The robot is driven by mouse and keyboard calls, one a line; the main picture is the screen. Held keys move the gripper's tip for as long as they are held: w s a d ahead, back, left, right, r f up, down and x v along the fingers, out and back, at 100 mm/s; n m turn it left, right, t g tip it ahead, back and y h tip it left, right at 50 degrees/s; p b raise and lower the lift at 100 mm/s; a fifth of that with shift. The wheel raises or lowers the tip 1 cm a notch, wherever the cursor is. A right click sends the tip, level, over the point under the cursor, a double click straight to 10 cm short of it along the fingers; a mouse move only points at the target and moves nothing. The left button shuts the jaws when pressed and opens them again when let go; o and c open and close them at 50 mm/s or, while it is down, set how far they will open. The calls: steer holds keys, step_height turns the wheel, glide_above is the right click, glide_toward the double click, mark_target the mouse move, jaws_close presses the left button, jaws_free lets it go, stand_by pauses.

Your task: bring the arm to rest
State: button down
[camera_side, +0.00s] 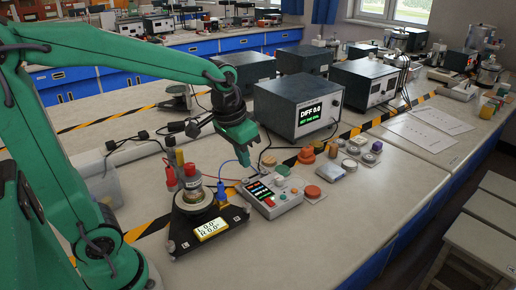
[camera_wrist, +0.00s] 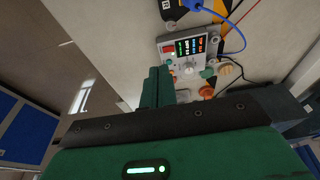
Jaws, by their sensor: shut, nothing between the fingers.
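My green gripper (camera_side: 252,166) is shut and empty in the side view. It points down above and behind the small grey control box (camera_side: 271,198), which has a dark display and buttons. In the wrist view my gripper's fingers (camera_wrist: 158,85) are together, and the control box (camera_wrist: 190,50) lies just beyond their tips. I cannot tell whether the tips touch the box.
A large grey instrument (camera_side: 297,107) reading "DIFF 0.0" stands behind the gripper. Several round weights and knobs (camera_side: 349,165) lie to the right. An orange button (camera_side: 312,191) sits beside the control box. Red and blue wires run nearby. The front right bench top (camera_side: 370,230) is clear.

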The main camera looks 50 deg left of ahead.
steer(key=s+r+t, duration=0.2)
steer(key=s, duration=0.9)
steer(key=shift+d+r+t, duration=0.2)
steer(key=shift+r+t, duration=0.1)
steer(key=shift+t, duration=0.1)
steer(key=c, duration=2.1)
jaws_free()
steer(key=shift+s, duration=0.1)
